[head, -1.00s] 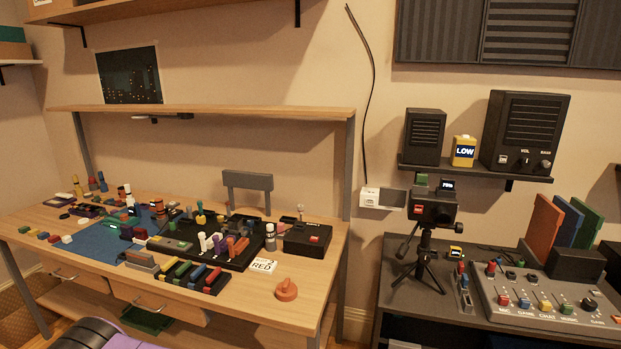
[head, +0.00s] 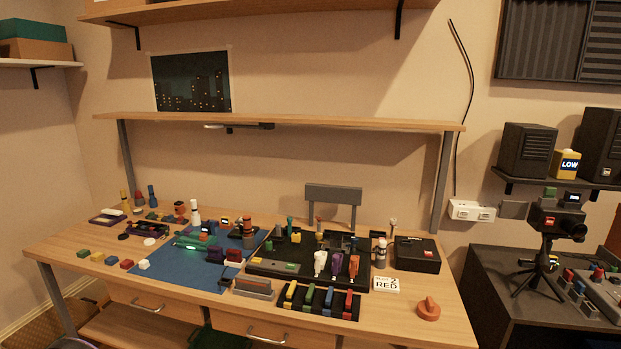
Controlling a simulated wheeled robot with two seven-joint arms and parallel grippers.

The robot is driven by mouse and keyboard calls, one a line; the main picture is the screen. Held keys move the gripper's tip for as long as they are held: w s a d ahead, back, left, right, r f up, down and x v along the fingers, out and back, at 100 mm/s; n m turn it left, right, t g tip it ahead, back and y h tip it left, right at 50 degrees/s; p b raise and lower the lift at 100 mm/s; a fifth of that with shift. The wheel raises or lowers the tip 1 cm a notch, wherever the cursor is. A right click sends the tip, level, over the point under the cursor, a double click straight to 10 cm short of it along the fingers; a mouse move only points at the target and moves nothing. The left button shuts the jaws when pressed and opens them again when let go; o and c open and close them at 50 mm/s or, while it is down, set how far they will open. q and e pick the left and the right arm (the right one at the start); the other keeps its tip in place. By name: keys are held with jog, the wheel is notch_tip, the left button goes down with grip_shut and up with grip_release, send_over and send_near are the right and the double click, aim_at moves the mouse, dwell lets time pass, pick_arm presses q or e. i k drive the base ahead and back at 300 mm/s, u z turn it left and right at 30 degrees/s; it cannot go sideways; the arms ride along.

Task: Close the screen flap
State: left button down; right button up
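A black camera (head: 560,214) stands upright on a tripod (head: 541,266) at the right of the head view. A small flat grey panel (head: 514,209) sticks out at the camera's left side and looks like its screen flap, swung open. Whether it is joined to the camera is too small to tell. Neither of my grippers is in view.
A wooden workbench (head: 60,236) with a shelf above it fills the left and middle, crowded with small parts. An orange knob-like piece (head: 428,309) lies near its right front edge. The tripod stands on a dark table (head: 490,262). Speakers (head: 528,150) sit on a wall shelf.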

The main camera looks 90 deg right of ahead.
aim_at(508, 208)
jog(key=z, duration=4.4)
